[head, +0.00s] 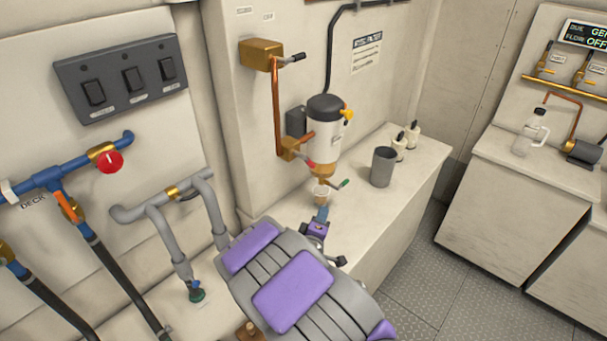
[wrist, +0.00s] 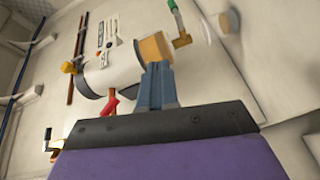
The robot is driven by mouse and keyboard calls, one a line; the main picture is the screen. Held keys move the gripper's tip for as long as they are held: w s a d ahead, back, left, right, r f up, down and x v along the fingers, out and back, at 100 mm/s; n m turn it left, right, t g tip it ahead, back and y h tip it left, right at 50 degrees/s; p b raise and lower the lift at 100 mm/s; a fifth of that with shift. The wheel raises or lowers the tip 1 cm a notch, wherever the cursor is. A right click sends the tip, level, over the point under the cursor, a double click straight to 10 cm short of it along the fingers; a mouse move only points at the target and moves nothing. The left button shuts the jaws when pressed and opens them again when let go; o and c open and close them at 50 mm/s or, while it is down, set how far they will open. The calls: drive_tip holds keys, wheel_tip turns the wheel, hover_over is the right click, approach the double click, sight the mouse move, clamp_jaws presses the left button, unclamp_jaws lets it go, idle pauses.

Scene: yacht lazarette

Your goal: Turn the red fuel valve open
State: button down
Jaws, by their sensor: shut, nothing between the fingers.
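A red lever handle (head: 310,163) sits on the brass fitting at the lower left of the white fuel filter (head: 324,129). A red handle also shows in the wrist view (wrist: 110,106), to the left of my fingers. My gripper (head: 322,213) is shut and empty, with its blue fingers close together just below the filter's brass bottom. In the wrist view my gripper (wrist: 158,66) points at the brass bottom (wrist: 154,46); I cannot tell whether it touches. A separate round red knob (head: 110,161) is on the blue pipe at the left.
A green-tipped lever (head: 343,184) sticks out under the filter, near a small clear cup (head: 321,192). Grey pipes (head: 155,207) line the wall at left. The floor (head: 425,265) at right is clear.

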drive_tip(key=s+a+r+n+t+y+p, duration=0.1)
drive_tip(key=s+a+r+n+t+y, duration=0.25)
drive_tip(key=s+a+n+t, duration=0.5)
drive_tip(key=w+d+r+g+b, duration=0.1)
drive_tip(key=w+r, duration=0.2)
drive_tip(key=w, duration=0.3)
drive_tip(key=w+d+r+n+y+b, duration=0.1)
drive_tip(key=w+d+r, duration=0.1)
drive_tip(key=w, duration=0.5)
drive_tip(key=shift+r+g, duration=0.35)
drive_tip(key=shift+r, duration=0.45)
drive_tip(key=shift+w+d, duration=0.1)
drive_tip(key=shift+w, duration=0.1)
drive_tip(key=shift+s, duration=0.1)
